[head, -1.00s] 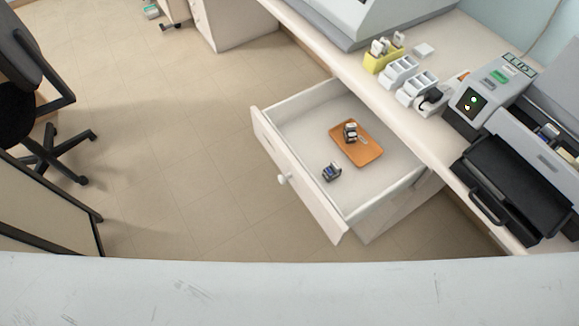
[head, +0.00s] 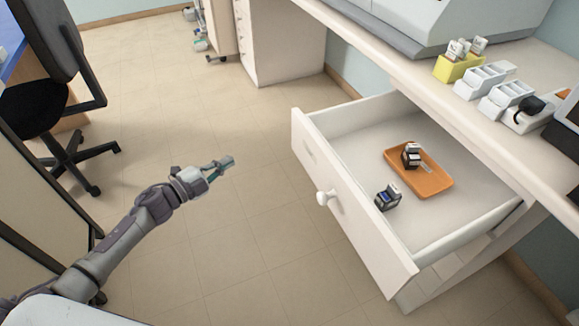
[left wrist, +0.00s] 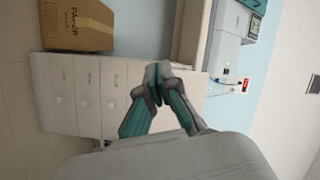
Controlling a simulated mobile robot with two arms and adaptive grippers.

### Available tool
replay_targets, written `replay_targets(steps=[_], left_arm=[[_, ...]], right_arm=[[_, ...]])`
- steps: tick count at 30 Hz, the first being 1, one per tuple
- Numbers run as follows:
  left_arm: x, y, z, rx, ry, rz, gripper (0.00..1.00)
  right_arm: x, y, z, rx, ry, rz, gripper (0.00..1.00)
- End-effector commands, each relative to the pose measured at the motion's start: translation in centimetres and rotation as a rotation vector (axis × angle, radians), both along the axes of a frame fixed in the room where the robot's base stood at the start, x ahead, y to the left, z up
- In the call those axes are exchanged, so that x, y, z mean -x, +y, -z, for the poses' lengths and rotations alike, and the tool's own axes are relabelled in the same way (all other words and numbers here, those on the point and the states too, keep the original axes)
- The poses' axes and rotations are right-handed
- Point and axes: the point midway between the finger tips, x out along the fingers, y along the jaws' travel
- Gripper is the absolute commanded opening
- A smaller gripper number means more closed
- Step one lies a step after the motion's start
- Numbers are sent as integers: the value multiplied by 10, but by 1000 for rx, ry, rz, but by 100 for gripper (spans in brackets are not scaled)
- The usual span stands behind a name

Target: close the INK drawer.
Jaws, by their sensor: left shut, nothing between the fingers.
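The drawer (head: 345,215) stands pulled out from under the counter at the right of the head view. Its white front panel has a round knob (head: 326,198). In it are an orange tray (head: 432,180) with a small dark and white item on it, and a second small dark item (head: 388,197) beside the tray. A label on the drawer front is too small to read. My left gripper (head: 230,162) is shut and empty, in the air over the floor, left of the drawer front and apart from it. It also shows in the left wrist view (left wrist: 157,75). My right gripper is not in view.
The counter (head: 430,85) above the drawer holds a yellow holder (head: 458,68) and white racks (head: 481,82). An office chair (head: 50,90) stands at the left. The left wrist view shows a cardboard box (left wrist: 77,25) and white drawers.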

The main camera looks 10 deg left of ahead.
Motion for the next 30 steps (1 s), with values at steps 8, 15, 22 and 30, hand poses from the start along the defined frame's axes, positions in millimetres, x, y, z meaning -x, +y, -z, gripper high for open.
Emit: replay_targets(steps=[8, 15, 22, 30], left_arm=[[17, -43, -44, -224, -275, 322, 0], [14, -59, -54, -246, -303, 358, 0], [-13, -96, -55, -244, -303, 355, 0], [-45, -140, -53, -244, -301, 355, 0]], right_arm=[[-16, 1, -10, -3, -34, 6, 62], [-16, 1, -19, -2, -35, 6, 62], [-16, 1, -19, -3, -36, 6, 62], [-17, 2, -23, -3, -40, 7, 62]])
